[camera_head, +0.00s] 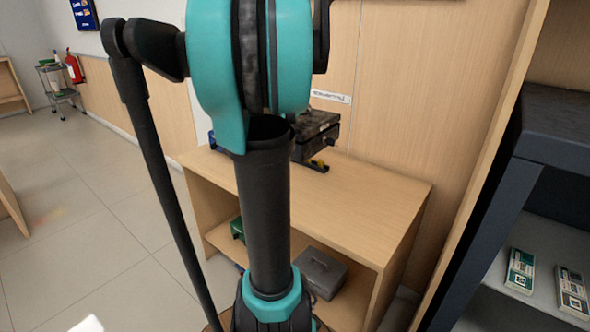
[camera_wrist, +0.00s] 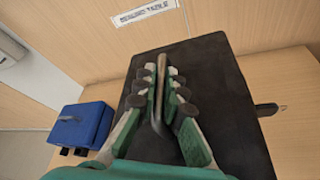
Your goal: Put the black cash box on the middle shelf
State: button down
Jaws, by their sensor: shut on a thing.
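The black cash box (camera_head: 318,128) is at the back of the wooden table (camera_head: 375,190), partly hidden by my arm. In the wrist view the dark lid of the box (camera_wrist: 225,95) fills the middle. My gripper (camera_wrist: 164,85) is shut on the box's thin metal handle (camera_wrist: 162,66). I cannot tell whether the box rests on the table or hangs just above it. The dark shelf unit stands at the right, with a top board (camera_head: 555,130) and a lower grey shelf (camera_head: 545,238). Its full height is out of view, so I cannot tell which board is the middle one.
A blue box (camera_wrist: 82,126) stands left of the cash box. A grey box (camera_head: 322,271) and a green item (camera_head: 238,229) are on the table's lower board. Banknote packs (camera_head: 520,270) lie on the grey shelf. A wooden upright (camera_head: 490,150) separates table and shelf unit. Open floor lies left.

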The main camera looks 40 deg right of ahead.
jog(key=shift+s+d+r, duration=0.2)
jog(key=shift+s+d, duration=0.05)
jog(key=shift+d+f, duration=0.1)
jog(key=shift+f, duration=0.1)
notch_tip(320, 180, down, 19)
jog(key=shift+f, duration=0.2)
dwell(0.5)
jog(key=c, duration=1.6)
grip_release()
jog(key=shift+s, duration=0.1)
jog(key=v, duration=1.2)
